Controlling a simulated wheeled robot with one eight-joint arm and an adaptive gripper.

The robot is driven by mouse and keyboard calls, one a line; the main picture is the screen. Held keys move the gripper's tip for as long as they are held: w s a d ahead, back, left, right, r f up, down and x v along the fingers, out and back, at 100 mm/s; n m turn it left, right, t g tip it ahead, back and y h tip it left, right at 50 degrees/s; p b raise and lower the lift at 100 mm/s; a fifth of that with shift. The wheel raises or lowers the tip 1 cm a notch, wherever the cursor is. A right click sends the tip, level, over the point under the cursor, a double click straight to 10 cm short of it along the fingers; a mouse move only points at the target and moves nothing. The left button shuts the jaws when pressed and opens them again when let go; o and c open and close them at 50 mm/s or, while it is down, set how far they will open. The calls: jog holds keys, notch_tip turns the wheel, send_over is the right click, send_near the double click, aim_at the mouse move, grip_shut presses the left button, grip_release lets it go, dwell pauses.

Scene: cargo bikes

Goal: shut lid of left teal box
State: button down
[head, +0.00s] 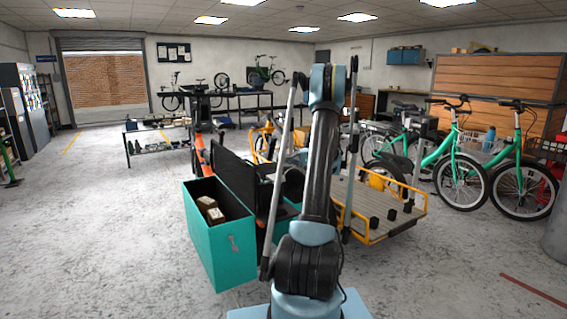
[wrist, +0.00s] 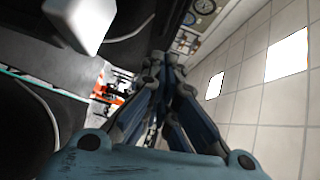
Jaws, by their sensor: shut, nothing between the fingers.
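Brown packages (head: 209,208) lie inside. A second teal box (head: 284,217) shows just to the right, mostly hidden by my arm. My gripper (wrist: 160,62) shows in the wrist view with its fingers together and nothing held. In the head view my arm hides it, so its distance from the lid cannot be told. Dark panels and a thin teal strip (wrist: 45,84) lie left of it in the wrist view.
A cargo bike's wooden deck with yellow rails (head: 383,213) is right of my arm. Green bikes (head: 460,165) stand farther right. A low table (head: 158,137) is behind the box. The floor left of the box is clear. A white block (wrist: 82,22) is near the wrist camera.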

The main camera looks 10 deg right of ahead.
jog(key=w+a+f, duration=0.1)
jog(key=a, duration=0.9)
jog(key=shift+w+f, duration=0.2)
jog(key=shift+w, duration=0.15)
jog(key=shift+d, duration=0.1)
jog(key=shift+r, duration=0.1)
